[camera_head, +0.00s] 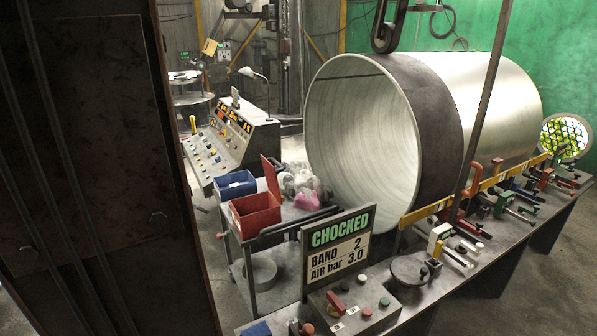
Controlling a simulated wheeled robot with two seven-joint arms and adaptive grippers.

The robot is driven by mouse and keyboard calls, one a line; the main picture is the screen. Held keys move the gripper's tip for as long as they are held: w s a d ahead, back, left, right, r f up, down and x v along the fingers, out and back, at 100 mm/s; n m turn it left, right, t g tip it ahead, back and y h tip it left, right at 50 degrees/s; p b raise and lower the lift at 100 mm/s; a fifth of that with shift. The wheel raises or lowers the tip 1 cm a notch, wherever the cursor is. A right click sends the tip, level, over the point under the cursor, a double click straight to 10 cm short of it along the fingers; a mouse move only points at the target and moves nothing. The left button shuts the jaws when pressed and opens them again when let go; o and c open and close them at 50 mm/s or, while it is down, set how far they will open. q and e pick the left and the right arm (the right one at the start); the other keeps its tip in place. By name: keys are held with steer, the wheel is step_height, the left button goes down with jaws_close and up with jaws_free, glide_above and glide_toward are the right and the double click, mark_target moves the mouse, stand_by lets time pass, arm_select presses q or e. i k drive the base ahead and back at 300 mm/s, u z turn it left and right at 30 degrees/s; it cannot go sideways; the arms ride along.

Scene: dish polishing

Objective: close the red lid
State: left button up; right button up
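The red lid (271,178) stands raised, roughly upright, at the back right edge of a red box (254,216). The box is open at the top and its inside shows. It stands on a metal cart (285,229) left of the large drum. Neither of my grippers shows in the head view.
A blue box (235,185) sits behind the red box, with crumpled clear and pink material (304,188) to the right. A "CHOCKED" sign (338,249) stands in front of the cart. The large metal drum (364,135), a bench of clamps and a dark panel (95,170) flank it.

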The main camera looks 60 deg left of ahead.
mark_target(270, 170)
steer(key=i, duration=1.95)
